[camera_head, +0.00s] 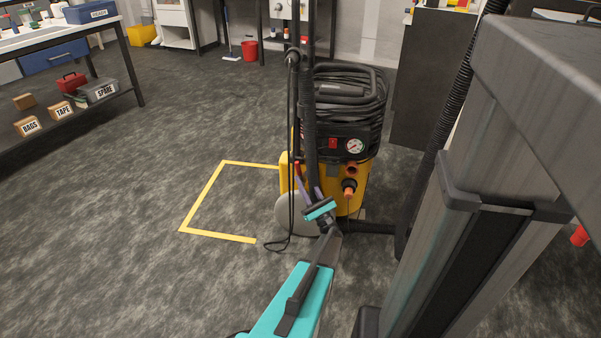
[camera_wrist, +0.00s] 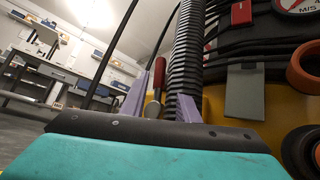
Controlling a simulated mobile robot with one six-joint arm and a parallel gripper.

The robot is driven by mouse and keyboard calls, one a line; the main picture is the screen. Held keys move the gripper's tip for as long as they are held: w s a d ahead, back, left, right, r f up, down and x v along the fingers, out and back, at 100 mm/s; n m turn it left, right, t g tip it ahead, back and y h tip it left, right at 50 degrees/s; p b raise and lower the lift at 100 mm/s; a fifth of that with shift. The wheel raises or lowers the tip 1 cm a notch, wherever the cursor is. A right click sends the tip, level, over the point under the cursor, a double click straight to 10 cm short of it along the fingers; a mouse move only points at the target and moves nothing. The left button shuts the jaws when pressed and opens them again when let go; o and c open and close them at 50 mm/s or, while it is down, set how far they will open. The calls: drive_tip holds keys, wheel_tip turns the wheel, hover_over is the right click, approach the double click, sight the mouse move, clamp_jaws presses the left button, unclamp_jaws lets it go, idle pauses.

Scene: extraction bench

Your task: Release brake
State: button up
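The yellow and black extractor (camera_head: 345,185) stands right of centre in the head view, with a hose coiled on top and a pressure gauge. A lever with a red grip (camera_wrist: 158,72) and a metal lower part stands upright at its side in the wrist view. Its red top also shows in the head view (camera_head: 297,168). I take it to be the brake. My gripper (camera_wrist: 162,92) has two purple fingers spread apart, one on each side of the lever, with gaps showing. The lever's base is hidden behind my gripper body.
A black ribbed hose (camera_wrist: 189,45) runs close to the right of the lever. A thin black cable (camera_head: 290,130) hangs by the extractor. A yellow floor outline (camera_head: 203,200) lies to its left, with clear floor around. A grey bench (camera_head: 75,40) stands at the left.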

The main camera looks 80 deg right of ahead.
drive_tip(key=p+v, duration=0.1)
drive_tip(key=v, duration=0.7)
drive_tip(key=shift+f+p, duration=0.2)
drive_tip(key=shift+p, duration=0.2)
drive_tip(key=shift+a, duration=0.15)
